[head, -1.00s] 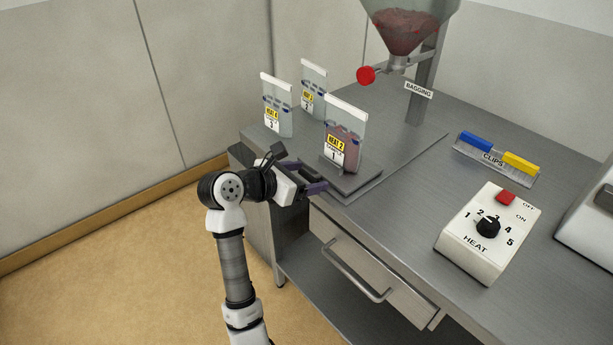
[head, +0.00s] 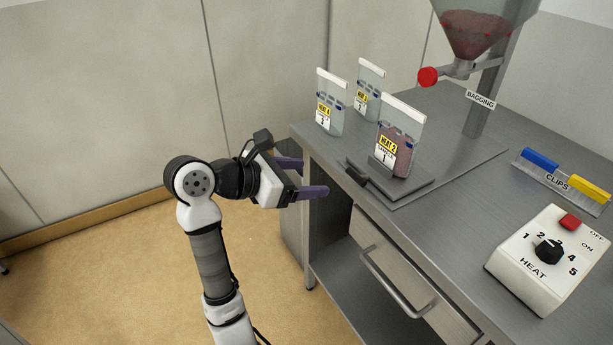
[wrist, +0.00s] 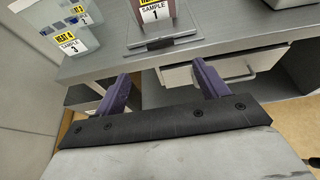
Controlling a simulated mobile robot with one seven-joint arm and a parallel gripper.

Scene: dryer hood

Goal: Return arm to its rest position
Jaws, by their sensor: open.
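My gripper (head: 308,178) is open and empty, held in front of the table's left front edge, apart from the table and the bags. In the wrist view its two purple fingers (wrist: 163,88) stand wide apart with nothing between them. Sample bag 1 (head: 397,150), holding reddish material, stands upright on a small grey plate (head: 413,187) near the table's front edge. In the wrist view the bag's lower part (wrist: 153,12) shows beyond the fingers.
Two clear bags, sample 3 (head: 329,105) and another (head: 367,92), stand behind. Floor at left is clear.

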